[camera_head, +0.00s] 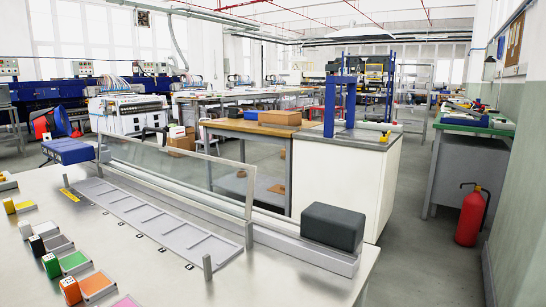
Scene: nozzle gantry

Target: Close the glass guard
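The glass guard (180,168) is a long clear panel with a thin pale frame. It stands raised, close to upright, along the back of a long grey tray (150,220) on the metal table. The tray has a row of flat shallow sections, and its top is uncovered. A short grey post (207,267) stands at the tray's near right corner. Another post (249,234) stands by the guard's lower right end. My gripper is not in view.
A dark grey box (333,226) sits on the rail's right end. A blue box (68,150) is at the far left end. Several coloured blocks and pads, one an orange block (70,291), line the table's left front. The table (250,280) is bare before the tray.

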